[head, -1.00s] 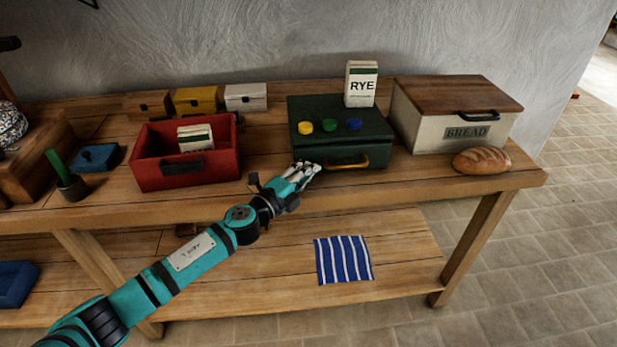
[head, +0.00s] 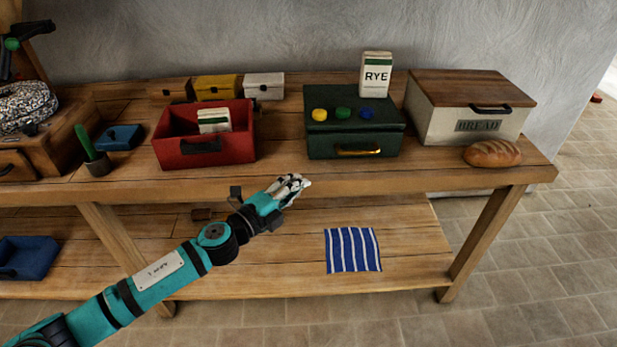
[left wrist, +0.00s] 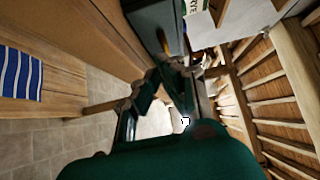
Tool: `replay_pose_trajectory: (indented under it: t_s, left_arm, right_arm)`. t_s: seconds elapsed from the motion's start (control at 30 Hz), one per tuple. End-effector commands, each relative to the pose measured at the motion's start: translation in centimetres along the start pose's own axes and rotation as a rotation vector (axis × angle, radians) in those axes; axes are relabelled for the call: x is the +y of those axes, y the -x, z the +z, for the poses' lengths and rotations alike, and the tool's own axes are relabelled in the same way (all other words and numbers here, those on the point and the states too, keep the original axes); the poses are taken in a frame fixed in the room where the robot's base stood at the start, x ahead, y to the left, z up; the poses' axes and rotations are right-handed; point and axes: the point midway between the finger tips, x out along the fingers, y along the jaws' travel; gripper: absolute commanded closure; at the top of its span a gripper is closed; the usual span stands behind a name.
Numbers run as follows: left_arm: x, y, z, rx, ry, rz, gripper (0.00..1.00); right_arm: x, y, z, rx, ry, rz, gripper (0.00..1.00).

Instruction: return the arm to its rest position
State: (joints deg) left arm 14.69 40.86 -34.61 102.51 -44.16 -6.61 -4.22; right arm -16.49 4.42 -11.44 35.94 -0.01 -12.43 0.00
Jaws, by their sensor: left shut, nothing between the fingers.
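My left arm reaches in from the lower left in the head view. Its gripper (head: 294,184) is shut and empty, in front of the bench's front edge and below the dark green box (head: 354,135) with the brass handle. It is apart from the box. In the left wrist view the gripper (left wrist: 165,75) shows in front of the bench, with part of the green box (left wrist: 158,22) beyond it. My right gripper is not in view.
The wooden bench (head: 290,183) holds a red open box (head: 205,150), a bread bin (head: 465,122), a loaf (head: 492,154) and a RYE packet (head: 376,75). A striped cloth (head: 352,250) lies on the lower shelf. Floor in front is clear.

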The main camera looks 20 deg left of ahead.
Motion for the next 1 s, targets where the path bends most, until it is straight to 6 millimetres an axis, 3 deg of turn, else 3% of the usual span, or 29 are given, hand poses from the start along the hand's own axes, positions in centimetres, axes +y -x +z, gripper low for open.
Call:
replay_pose_trajectory:
  t_s: [0.27, 0.37, 0.47, 0.57, 0.7, 0.8, 1.0]
  left_arm:
    - [0.0, 1.1, -0.1, -0.007, 0.010, -0.001, 1.00]
    - [0.2, 1.6, -0.4, -0.065, 0.101, -0.006, 1.00]
    - [1.4, 3.4, -0.6, -0.215, 0.312, 0.008, 1.00]
    - [4.4, 7.2, -0.7, -0.444, 0.613, 0.079, 1.00]
    - [9.7, 14.7, -2.4, -0.752, 0.983, 0.259, 1.00]
    - [12.0, 18.6, -4.1, -0.886, 1.130, 0.369, 1.00]
    - [14.4, 24.6, -7.6, -1.058, 1.315, 0.545, 1.00]
  right_arm:
    - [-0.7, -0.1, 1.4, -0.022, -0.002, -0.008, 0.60]
    - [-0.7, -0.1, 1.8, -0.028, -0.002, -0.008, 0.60]
    - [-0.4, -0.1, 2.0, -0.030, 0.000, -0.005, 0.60]
    - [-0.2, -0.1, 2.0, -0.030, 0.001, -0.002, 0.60]
    - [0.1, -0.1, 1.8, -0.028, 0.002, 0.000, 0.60]
    - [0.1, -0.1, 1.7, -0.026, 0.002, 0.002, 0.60]
    - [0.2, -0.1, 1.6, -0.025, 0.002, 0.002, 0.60]
